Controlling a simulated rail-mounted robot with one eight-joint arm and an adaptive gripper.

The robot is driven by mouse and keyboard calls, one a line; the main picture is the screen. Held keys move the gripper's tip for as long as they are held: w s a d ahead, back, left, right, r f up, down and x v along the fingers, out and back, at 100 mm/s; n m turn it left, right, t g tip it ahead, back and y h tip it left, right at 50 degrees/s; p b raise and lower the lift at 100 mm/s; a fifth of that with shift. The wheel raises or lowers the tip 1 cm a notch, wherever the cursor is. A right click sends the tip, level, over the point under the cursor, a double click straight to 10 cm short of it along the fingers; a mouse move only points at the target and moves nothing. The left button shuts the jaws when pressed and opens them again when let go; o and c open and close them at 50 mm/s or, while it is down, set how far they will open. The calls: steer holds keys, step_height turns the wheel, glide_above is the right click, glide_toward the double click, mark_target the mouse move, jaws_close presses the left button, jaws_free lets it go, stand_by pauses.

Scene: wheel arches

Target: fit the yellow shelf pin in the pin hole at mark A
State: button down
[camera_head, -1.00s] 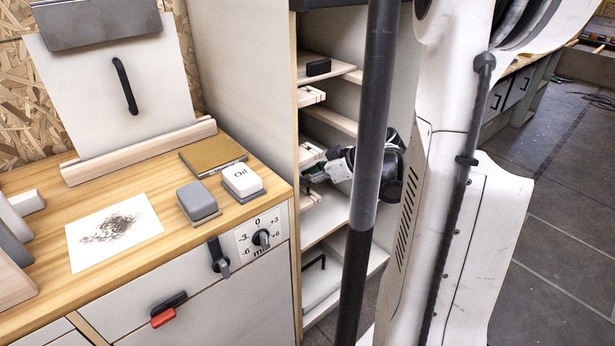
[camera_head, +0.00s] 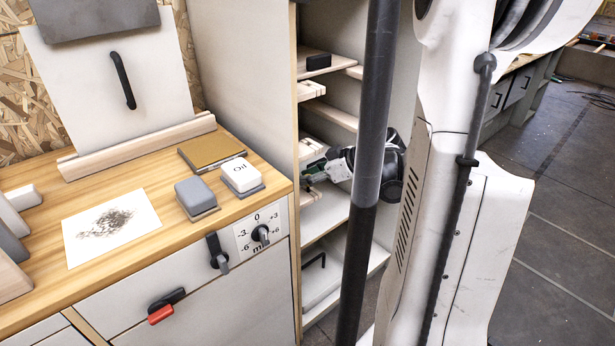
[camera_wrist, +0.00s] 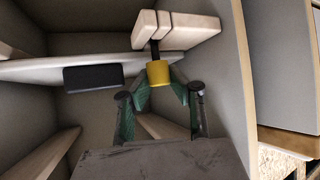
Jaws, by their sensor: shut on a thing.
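The yellow shelf pin (camera_wrist: 158,74) is between the fingertips of my gripper (camera_wrist: 160,88) in the wrist view. A dark shaft rises from its yellow body toward a slotted pale wooden block (camera_wrist: 178,30). I cannot tell whether the shaft touches the block or enters a slot. In the head view my gripper (camera_head: 312,177) reaches into the open shelf cabinet; the pin cannot be made out there. Mark A and its pin hole cannot be made out in either view.
A black block (camera_wrist: 93,78) lies on a shelf left of the pin. Cabinet walls and pale shelves (camera_head: 340,117) closely surround my gripper.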

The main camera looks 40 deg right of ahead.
steer(key=shift+f+b, duration=0.3)
steer(key=shift+b, duration=0.05)
stand_by(0.3)
steer(key=c, duration=1.6)
jaws_free()
steer(key=v, duration=1.2)
